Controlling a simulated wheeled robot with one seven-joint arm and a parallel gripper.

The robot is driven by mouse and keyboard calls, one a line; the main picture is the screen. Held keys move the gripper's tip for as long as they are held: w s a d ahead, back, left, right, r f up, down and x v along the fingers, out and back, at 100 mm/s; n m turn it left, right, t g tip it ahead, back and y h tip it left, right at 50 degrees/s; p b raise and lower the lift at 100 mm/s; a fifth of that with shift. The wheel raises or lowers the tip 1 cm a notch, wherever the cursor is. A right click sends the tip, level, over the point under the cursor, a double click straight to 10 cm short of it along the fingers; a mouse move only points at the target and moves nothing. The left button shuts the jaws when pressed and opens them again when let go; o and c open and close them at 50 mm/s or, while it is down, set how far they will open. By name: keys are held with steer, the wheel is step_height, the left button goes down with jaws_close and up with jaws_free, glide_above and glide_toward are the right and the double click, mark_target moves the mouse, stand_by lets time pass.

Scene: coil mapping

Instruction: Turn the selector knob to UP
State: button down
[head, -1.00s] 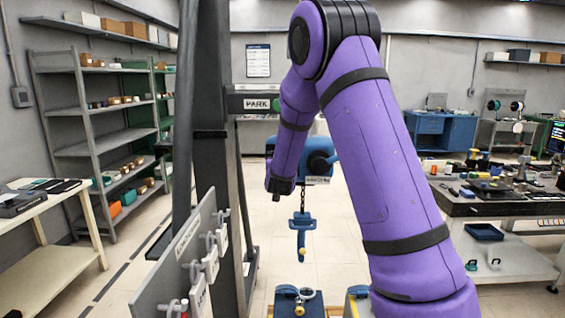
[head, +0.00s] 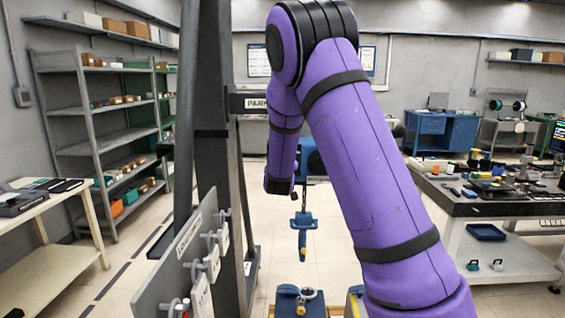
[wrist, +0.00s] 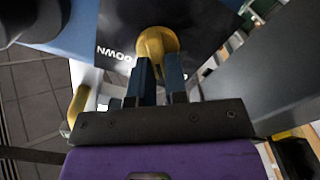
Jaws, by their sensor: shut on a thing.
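In the wrist view, the yellow selector knob (wrist: 157,40) stands on a dark plate with the word DOWN (wrist: 113,55) upside down to its left. Lettering right of the knob is mostly hidden by my finger, and I cannot read UP. The two dark blue fingers of my gripper (wrist: 159,72) are shut on the knob's lower part. In the head view, my purple arm crosses the middle and hides most of the blue hoist body (head: 314,163). The knob does not show there.
A blue hook (head: 303,224) hangs below the hoist. A grey post with a PARK sign (head: 256,103) and a board with hanging white tags (head: 212,262) stand left of my arm. A yellow curved part (wrist: 77,106) is at the wrist view's left. A cluttered workbench (head: 495,205) is at right.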

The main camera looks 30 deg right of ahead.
steer(key=shift+n, duration=0.5)
steer(key=c, duration=1.1)
jaws_free()
steer(key=shift+c, duration=0.2)
steer(key=shift+a, duration=0.1)
steer(key=v, duration=1)
steer(key=shift+s+a, duration=0.25)
steer(key=shift+s, duration=0.05)
